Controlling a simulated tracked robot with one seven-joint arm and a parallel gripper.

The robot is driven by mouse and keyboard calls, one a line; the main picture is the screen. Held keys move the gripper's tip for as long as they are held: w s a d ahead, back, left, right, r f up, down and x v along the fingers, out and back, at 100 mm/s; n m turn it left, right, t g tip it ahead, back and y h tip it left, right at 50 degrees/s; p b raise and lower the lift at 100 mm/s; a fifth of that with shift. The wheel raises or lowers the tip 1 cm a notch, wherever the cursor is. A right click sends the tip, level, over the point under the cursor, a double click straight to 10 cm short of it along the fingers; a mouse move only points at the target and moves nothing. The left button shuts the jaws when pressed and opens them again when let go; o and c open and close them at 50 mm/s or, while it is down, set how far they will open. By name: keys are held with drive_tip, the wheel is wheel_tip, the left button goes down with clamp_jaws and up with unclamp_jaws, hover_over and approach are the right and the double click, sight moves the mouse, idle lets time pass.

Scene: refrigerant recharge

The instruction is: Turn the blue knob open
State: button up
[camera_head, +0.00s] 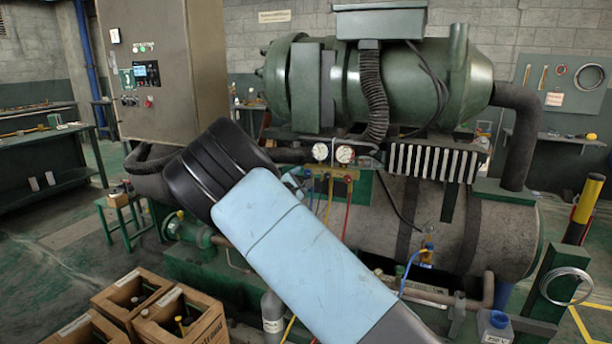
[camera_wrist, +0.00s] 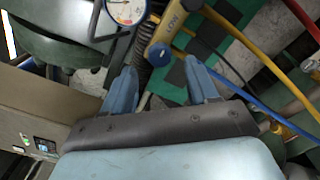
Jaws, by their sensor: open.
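The blue knob (camera_wrist: 159,54) is dark and faceted, on the end of the brass manifold body (camera_wrist: 174,22), which is marked LOW, in the wrist view. My gripper (camera_wrist: 160,66) is open, with one light blue finger on each side of the knob in the picture. I see gaps between the knob and both fingers; how deep the knob sits between them I cannot tell. In the head view the manifold (camera_head: 340,172) hangs below two gauges in front of the green machine. My arm hides most of my gripper there, and the knob is not clear.
Yellow, red and blue hoses run close by on the right. In the head view, wooden crates (camera_head: 178,318) with bottles stand at lower left, and a grey control cabinet (camera_head: 165,70) stands at left.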

sight(307, 174)
drive_tip(key=shift+x, duration=2.9)
drive_tip(key=shift+c, duration=0.4)
drive_tip(key=c, duration=1)
drive_tip(key=shift+o, duration=0.2)
